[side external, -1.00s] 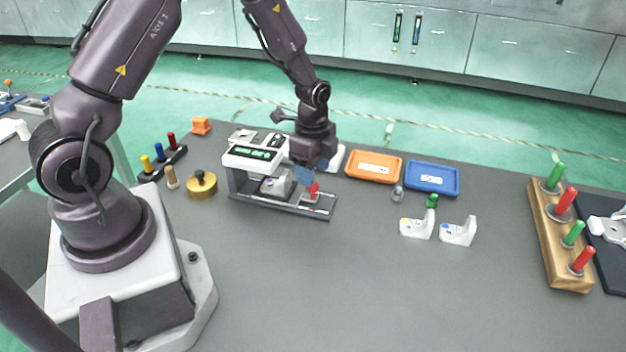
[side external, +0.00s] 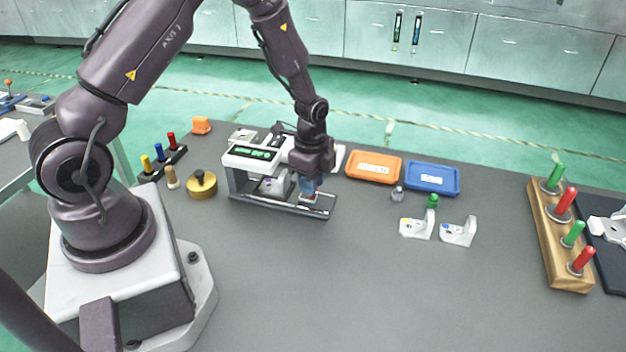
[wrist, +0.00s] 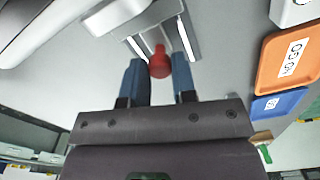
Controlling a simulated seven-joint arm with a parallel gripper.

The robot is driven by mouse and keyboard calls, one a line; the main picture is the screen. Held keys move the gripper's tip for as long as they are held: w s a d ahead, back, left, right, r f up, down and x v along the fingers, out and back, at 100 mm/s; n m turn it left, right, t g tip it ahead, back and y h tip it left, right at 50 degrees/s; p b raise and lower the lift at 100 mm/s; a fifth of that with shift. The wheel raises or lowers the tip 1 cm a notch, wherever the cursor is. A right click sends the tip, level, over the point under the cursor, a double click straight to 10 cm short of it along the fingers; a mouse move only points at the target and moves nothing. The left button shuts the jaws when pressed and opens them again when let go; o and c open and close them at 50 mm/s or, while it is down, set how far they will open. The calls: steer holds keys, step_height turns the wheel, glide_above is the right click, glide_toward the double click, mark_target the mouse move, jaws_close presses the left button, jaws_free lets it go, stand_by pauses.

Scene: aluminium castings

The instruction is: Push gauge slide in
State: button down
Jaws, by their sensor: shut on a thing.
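The gauge (side external: 238,165) is a white and dark bench unit with a green display, and a rail base (side external: 285,207) runs out to its right. The slide's plate (side external: 313,203) sits on the right part of this base, outside the gauge housing. Its red knob (wrist: 159,66) shows between my blue fingers in the wrist view; the fingers hide it in the side view. My gripper (side external: 308,190) points down over the slide and is shut on the knob. A pale grey part (side external: 271,187) shows inside the gauge opening; its details are too small to tell.
Orange (side external: 373,182) and blue (side external: 432,193) trays stand behind to the right. Two white castings (side external: 458,232) lie right of the gauge. A brass weight (side external: 202,186) and a peg rack (side external: 164,164) stand to its left. The table front is clear.

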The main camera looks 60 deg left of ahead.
mark_target(298, 194)
steer(key=shift+s+a, duration=1.15)
steer(key=shift+a, duration=0.05)
steer(key=c, duration=0.9)
jaws_free()
steer(key=shift+d, duration=0.1)
steer(key=shift+r, duration=0.35)
step_height(298, 194, up, 12)
steer(key=shift+r, duration=0.15)
